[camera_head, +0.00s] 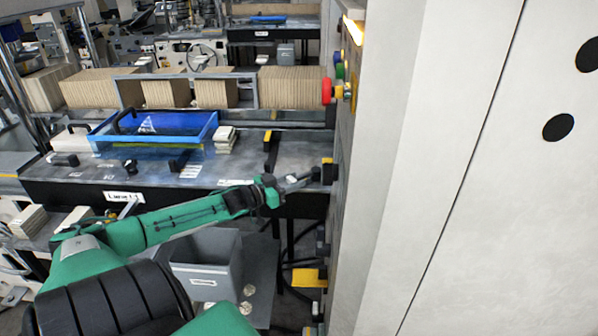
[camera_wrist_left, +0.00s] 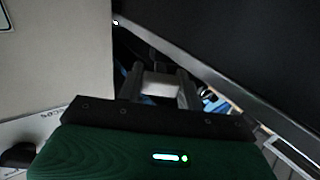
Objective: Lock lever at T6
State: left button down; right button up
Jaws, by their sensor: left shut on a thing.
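My left arm reaches from the lower left to the side of the tall white machine cabinet in the head view. My left gripper (camera_head: 312,180) is at a black lever part with a yellow top (camera_head: 328,173) on the cabinet's side. In the left wrist view, the two fingers (camera_wrist_left: 161,84) are closed around a pale grey piece, which I take to be the lever's handle. No T6 marking is readable. The lever's pivot and exact angle are hidden. My right gripper is not in view.
The white cabinet (camera_head: 450,160) fills the right side. A red button (camera_head: 327,91) sticks out above the lever, and a yellow block (camera_head: 309,278) sits lower. A blue tray (camera_head: 155,150) rests on the dark bench behind my arm. A grey bin (camera_head: 205,281) stands below.

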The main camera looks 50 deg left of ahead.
pick_arm(q)
jog(key=shift+w+a+m+h+b, duration=0.1)
jog(key=shift+a+m+h+b, duration=0.35)
jog(key=shift+m+h+b, duration=0.2)
jog(key=shift+h, duration=0.25)
jog(key=c, duration=0.9)
grip_release()
jog(key=shift+r+p+v, duration=0.15)
jog(key=shift+p+v, duration=0.25)
jog(key=shift+v, duration=3.05)
jog(key=shift+r+p+v, duration=0.15)
jog(key=shift+p+v, duration=0.2)
jog(key=shift+v, duration=3.05)
